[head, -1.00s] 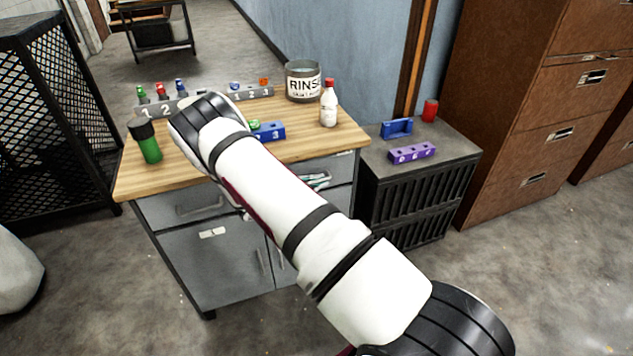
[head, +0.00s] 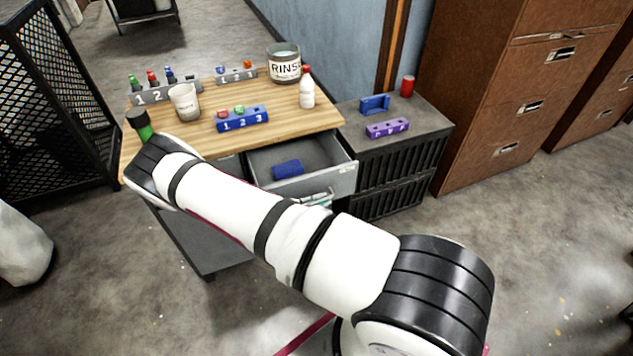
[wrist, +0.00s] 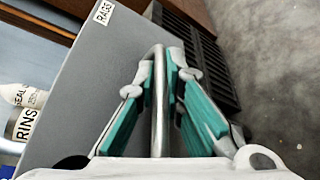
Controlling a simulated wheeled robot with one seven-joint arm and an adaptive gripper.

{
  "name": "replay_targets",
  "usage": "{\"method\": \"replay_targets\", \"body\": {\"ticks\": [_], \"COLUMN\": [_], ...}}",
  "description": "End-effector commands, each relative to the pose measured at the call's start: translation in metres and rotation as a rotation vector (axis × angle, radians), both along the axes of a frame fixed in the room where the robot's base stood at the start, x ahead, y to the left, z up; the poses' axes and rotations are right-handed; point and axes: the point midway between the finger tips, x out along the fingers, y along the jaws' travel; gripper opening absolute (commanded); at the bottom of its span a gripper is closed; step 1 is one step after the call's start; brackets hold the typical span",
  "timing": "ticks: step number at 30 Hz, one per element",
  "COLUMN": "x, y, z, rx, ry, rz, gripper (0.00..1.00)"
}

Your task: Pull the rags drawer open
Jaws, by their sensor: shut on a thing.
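The rags drawer (head: 342,181) stands pulled out from the right side of the grey workbench cabinet, and a blue rolled rag (head: 288,169) lies inside. In the wrist view its grey front (wrist: 105,75) carries a label reading RAGS (wrist: 104,12). My gripper (wrist: 161,62) is shut on the drawer's bar handle (wrist: 158,105), with a teal-padded finger on each side of it. In the head view my gripper (head: 318,198) shows only partly at the drawer front, and my arm hides the left part of the cabinet.
The wooden benchtop (head: 270,135) holds a blue numbered block (head: 242,120), a cup (head: 184,103), a white bottle (head: 307,92), a RINSE tub (head: 284,66) and a green bottle (head: 143,130). A dark slatted cabinet (head: 395,175) stands close to the drawer's right.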

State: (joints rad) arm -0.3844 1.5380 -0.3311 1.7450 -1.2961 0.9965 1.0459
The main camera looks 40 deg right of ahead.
Motion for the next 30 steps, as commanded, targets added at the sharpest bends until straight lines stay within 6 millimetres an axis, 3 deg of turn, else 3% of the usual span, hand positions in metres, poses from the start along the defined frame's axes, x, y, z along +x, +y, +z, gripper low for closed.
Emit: {"method": "replay_targets", "body": {"ticks": [3,9,23,24,27,30], "x": [-0.02,-0.035,-0.039,-0.039,-0.039,-0.039], "y": [0.007,0.012,0.014,0.014,0.014,0.013], "z": [0.002,0.001,-0.001,-0.001,-0.001,-0.001], "rx": [0.0,0.001,0.002,0.002,0.002,0.002], "ry": [0.002,0.0,-0.002,-0.002,-0.002,-0.001], "rz": [0.004,0.004,0.003,0.003,0.003,0.002], "gripper": [0.0,0.0,0.0,0.12,0.3,0.3]}}
